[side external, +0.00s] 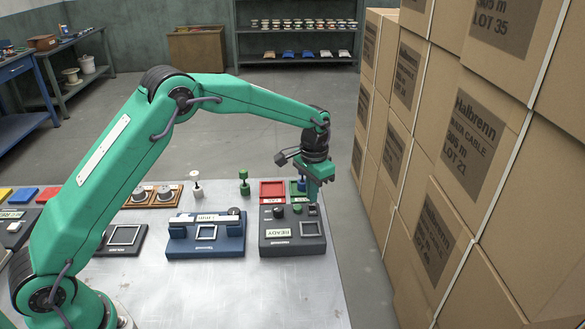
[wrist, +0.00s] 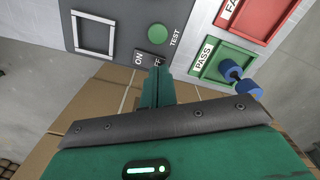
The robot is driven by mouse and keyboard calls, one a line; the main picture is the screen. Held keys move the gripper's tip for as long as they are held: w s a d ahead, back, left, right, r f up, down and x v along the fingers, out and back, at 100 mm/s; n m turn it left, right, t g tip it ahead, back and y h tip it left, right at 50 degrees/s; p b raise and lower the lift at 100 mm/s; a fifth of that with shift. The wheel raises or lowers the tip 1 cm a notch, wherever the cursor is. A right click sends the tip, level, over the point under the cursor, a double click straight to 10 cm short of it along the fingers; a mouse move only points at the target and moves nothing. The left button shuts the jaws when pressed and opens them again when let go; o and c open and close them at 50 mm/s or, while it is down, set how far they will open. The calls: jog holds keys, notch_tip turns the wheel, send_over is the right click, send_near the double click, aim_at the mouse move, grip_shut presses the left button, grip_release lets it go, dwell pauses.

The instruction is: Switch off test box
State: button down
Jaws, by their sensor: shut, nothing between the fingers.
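The test box (side external: 262,240) is a dark grey unit with a dark knob, a green button, a square frame and a pale green display reading READY. In the wrist view its panel (wrist: 125,12) shows the green TEST button (wrist: 157,34) and a switch (wrist: 146,58) with the label ON beside it. My gripper (side external: 313,199) is shut and empty, low over the box's back right part. In the wrist view its fingertips (wrist: 158,72) are at the switch and partly cover the other label. I cannot tell whether they touch it or which way it is set.
Red FAIL tray (wrist: 262,12) and green PASS tray (wrist: 207,65) lie behind the box; a blue spool (wrist: 238,78) is at the PASS tray. A blue device (side external: 205,246) stands left of the box. Stacked cartons (side external: 440,150) rise on the right. The bench front is clear.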

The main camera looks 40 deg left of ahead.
jog(key=shift+f, duration=0.8)
dwell(0.6)
jog(key=shift+r, duration=3.55)
jog(key=shift+r, duration=0.15)
